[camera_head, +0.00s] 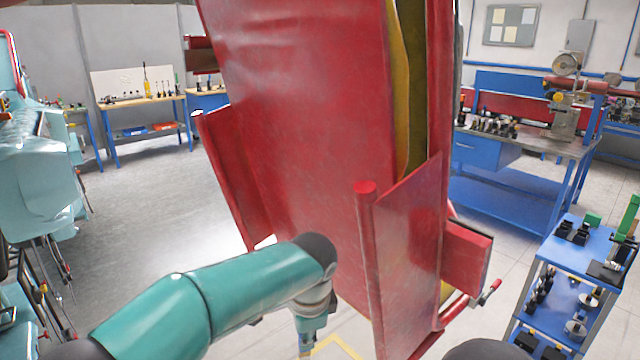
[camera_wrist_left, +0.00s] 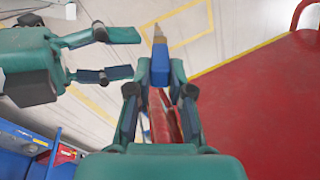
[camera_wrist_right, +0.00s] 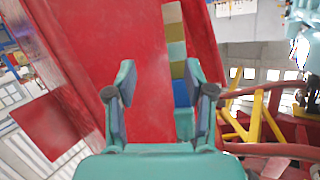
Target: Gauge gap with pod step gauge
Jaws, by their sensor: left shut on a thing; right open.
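The large red pod (camera_head: 300,90) fills the middle of the head view, with a yellow-edged gap (camera_head: 408,110) down its upper right side. My left gripper (camera_wrist_left: 160,90) is shut on the step gauge (camera_wrist_left: 159,65) by its blue part; the narrowing tan tip points away from the gripper. Red pod body (camera_wrist_left: 265,95) lies to the right in that view. My right gripper (camera_wrist_right: 160,85) is open, close beside the gauge. In the right wrist view, a strip of coloured bands with a blue end (camera_wrist_right: 180,92), apparently the gauge, shows beyond its fingers. I cannot tell whether they touch.
A blue cart (camera_head: 565,255) with tools stands at the right. A blue workbench (camera_head: 530,165) stands behind it. Another bench (camera_head: 150,105) is at the back left, with clear floor in front. Yellow and red framework (camera_wrist_right: 265,120) lies at the right of the right wrist view.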

